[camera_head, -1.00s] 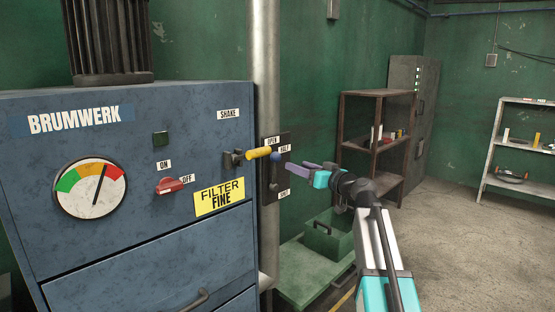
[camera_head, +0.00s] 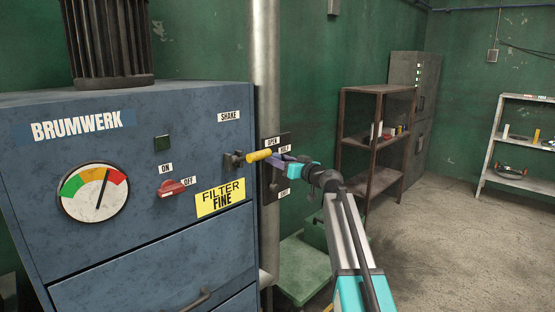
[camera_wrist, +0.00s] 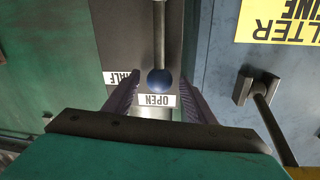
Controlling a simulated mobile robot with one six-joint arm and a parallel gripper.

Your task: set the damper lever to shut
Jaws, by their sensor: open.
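The damper lever shows in the wrist view as a grey rod with a blue ball knob (camera_wrist: 159,80). Its dark plate (camera_head: 270,215) stands beside the machine, with labels OPEN at the top, HALF in the middle and SHUT at the bottom. In the wrist view, which is upside down, the knob appears close to the OPEN label (camera_wrist: 155,100); its exact setting is hard to tell. My gripper (camera_head: 279,158) is open, its purple fingers on either side of the knob, with no clear contact. In the head view the fingers largely hide the knob.
The yellow shake handle (camera_head: 259,155) sticks out of the blue machine (camera_head: 120,250) just left of my gripper. A steel pipe (camera_head: 265,70) rises behind the plate. A green box (camera_head: 314,232) and a brown shelf (camera_head: 371,95) stand to the right. Open floor lies further right.

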